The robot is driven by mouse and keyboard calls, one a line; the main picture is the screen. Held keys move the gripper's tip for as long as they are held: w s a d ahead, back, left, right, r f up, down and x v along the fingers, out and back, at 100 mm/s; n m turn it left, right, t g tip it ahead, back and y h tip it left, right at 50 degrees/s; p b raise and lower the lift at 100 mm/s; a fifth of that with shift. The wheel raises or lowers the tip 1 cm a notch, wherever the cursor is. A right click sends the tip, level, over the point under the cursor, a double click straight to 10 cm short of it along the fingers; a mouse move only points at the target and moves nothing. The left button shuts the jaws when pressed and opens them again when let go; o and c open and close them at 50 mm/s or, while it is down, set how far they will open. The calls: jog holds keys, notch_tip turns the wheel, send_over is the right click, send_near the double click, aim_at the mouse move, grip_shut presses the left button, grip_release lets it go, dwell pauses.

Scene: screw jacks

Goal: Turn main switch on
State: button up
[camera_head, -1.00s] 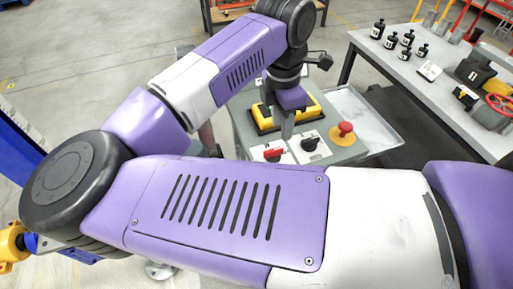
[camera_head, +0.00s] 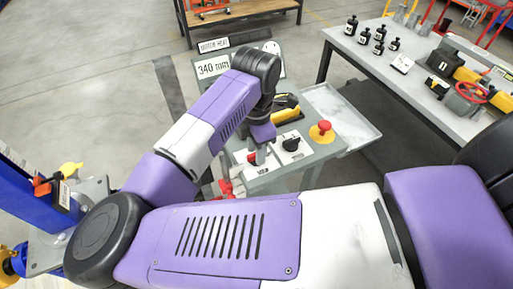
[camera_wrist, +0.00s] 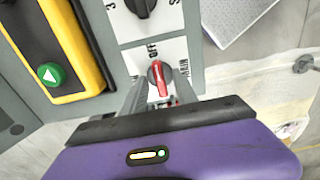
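The main switch is a red-handled rotary knob on a white plate marked OFF and MAIN. In the wrist view the switch (camera_wrist: 158,74) has its red handle roughly upright in the picture, one end toward OFF. My gripper (camera_wrist: 159,92) is open, with one finger on each side of the handle; I cannot tell whether they touch it. In the head view my gripper (camera_head: 260,155) points down at the front of the grey control panel (camera_head: 318,150), and the switch (camera_head: 251,158) shows only partly beside a finger.
A black selector knob (camera_head: 291,144) sits right beside the switch. Beyond are a red emergency button (camera_head: 323,126) on yellow and a yellow-framed control box (camera_head: 287,112) with a green button (camera_wrist: 51,74). A workbench (camera_head: 400,82) with bottles stands at the right.

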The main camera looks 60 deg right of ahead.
grip_shut()
